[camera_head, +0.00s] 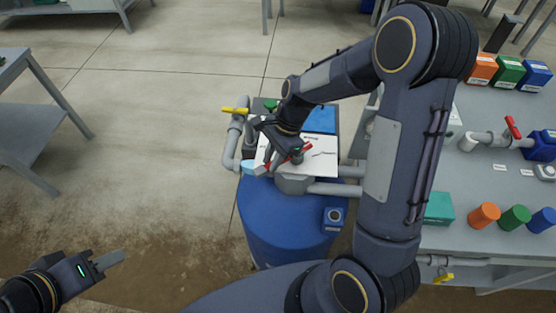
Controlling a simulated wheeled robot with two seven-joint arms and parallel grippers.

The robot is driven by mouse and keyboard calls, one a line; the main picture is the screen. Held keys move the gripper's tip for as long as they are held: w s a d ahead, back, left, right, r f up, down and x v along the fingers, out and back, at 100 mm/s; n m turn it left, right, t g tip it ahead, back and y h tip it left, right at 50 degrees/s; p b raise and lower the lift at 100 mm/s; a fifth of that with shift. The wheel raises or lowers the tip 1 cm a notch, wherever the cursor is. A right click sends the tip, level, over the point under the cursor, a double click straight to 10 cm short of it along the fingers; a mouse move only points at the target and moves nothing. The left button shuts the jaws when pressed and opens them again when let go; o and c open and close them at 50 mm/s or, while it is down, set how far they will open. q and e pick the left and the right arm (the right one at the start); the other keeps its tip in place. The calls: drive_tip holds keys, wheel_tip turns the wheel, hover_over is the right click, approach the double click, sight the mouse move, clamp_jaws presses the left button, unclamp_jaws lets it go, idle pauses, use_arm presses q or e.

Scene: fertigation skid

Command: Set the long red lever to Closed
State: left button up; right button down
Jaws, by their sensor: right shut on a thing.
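The long red lever (304,148) sits on a grey valve body above the blue drum, in front of a white panel (322,160). My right gripper (277,160) reaches down from above and is shut on this lever, covering part of it. Red shows on both sides of the fingers. The lever's angle against the pipe is hard to read behind the gripper. My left gripper (110,260) is at the lower left, away from the skid, holding nothing that I can see. Its fingers appear edge-on, so their gap cannot be judged.
A yellow lever (235,110) is on the grey pipe left of the panel. The blue drum (285,215) stands below. The right bench (485,215) carries another red lever (512,127), coloured boxes and caps. Open floor lies to the left.

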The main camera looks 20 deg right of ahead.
drive_tip(key=shift+w+m+t+p, duration=0.7)
drive_tip(key=shift+w+m, duration=0.65)
drive_tip(key=shift+m, duration=0.45)
drive_tip(key=c, duration=1.3)
unclamp_jaws()
drive_tip(key=shift+r, duration=0.1)
drive_tip(key=v, duration=0.7)
drive_tip(key=shift+d+r, duration=0.15)
drive_tip(key=shift+r, duration=0.2)
